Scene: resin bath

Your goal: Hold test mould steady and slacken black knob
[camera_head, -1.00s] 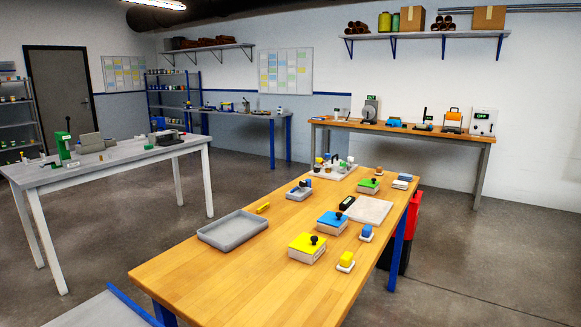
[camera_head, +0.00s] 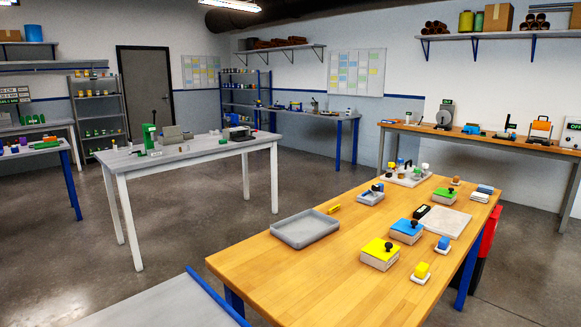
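Three boxes with coloured tops and black knobs stand on the wooden table: a yellow-topped one (camera_head: 379,256) nearest, a blue-topped one (camera_head: 405,232) behind it and a green-topped one (camera_head: 444,197) farther back. The yellow box's black knob (camera_head: 388,246) stands upright on its top. I cannot tell which of these, if any, is the test mould; no readable label shows on them. Neither of my grippers is in view.
The wooden table (camera_head: 300,290) also holds a grey tray (camera_head: 305,228), a pale slab (camera_head: 442,221) and small coloured blocks. A white-legged bench (camera_head: 200,152) with a green device (camera_head: 149,136) stands at the left. Open floor (camera_head: 185,235) lies between them.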

